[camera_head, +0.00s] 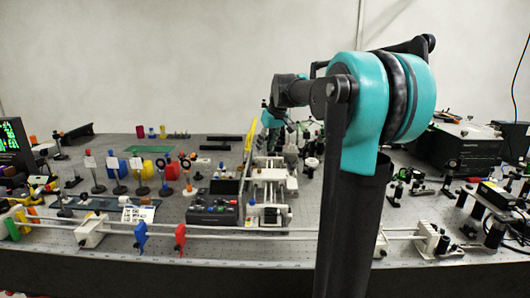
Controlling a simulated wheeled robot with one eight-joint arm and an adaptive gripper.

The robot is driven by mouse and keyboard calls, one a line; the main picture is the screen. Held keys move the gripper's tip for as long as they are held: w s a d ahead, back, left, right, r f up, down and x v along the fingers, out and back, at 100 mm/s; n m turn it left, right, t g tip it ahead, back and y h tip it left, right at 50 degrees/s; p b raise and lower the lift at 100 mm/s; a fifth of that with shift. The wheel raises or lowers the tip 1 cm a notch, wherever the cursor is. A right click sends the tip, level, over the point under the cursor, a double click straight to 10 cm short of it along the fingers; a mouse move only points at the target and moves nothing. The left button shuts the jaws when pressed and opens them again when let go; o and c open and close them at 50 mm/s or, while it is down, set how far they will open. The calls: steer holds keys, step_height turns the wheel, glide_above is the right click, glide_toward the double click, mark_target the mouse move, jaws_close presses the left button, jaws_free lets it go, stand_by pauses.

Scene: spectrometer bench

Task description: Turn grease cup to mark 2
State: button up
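My arm rises in the right half of the head view and reaches over the bench. Its far end, with my gripper (279,143), points down behind the light-grey stage assembly (268,190). The gripper is small and dark here, and its fingers cannot be made out, so I cannot tell whether it is open, shut or touching anything. I cannot pick out the grease cup or its mark 2 with certainty. Small parts around the stage are too small to read, and my arm hides part of the bench.
A yellow upright plate (250,138) stands close left of my gripper. A dark control box (212,209) sits left of the stage. A long rail (330,235) with blue (140,235) and red (180,235) holders crosses the front. Posts and optics crowd both sides.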

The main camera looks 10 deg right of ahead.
steer(key=s+d+f+t+y, duration=0.2)
steer(key=s+f+t, duration=0.1)
steer(key=s, duration=0.1)
steer(key=t+y, duration=0.1)
steer(key=t, duration=0.4)
glide_toward(260, 170)
steer(key=x, duration=0.8)
steer(key=shift+w+a+f, duration=0.15)
steer(key=shift+w, duration=0.15)
steer(key=shift+c, duration=0.2)
jaws_close()
